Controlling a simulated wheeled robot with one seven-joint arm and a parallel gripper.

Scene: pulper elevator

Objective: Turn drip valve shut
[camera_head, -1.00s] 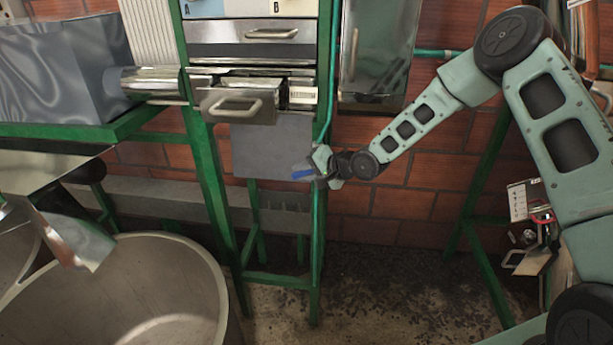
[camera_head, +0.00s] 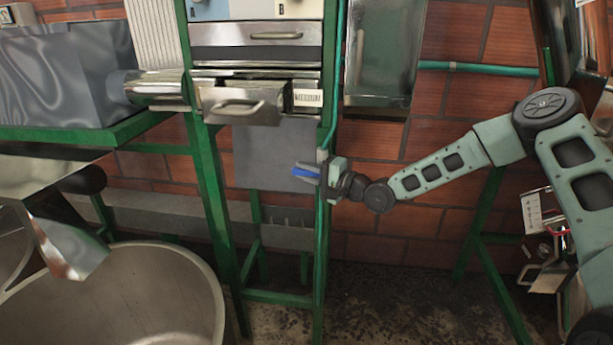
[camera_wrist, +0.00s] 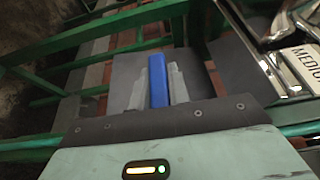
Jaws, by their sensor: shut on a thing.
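The drip valve's blue handle (camera_head: 305,172) shows at the green pipe (camera_head: 321,225) on the front right leg of the green frame. In the wrist view the blue handle (camera_wrist: 158,80) lies lengthwise between the two grey fingers. My gripper (camera_head: 318,174) is shut on the handle, reaching in from the right; it also shows in the wrist view (camera_wrist: 158,92). The valve's body is hidden behind my fingers.
An open metal drawer (camera_head: 240,104) juts out above and left of my gripper. A large round vat (camera_head: 125,290) stands at lower left. A metal box (camera_head: 380,55) hangs at upper right. A brick wall (camera_head: 440,225) stands behind.

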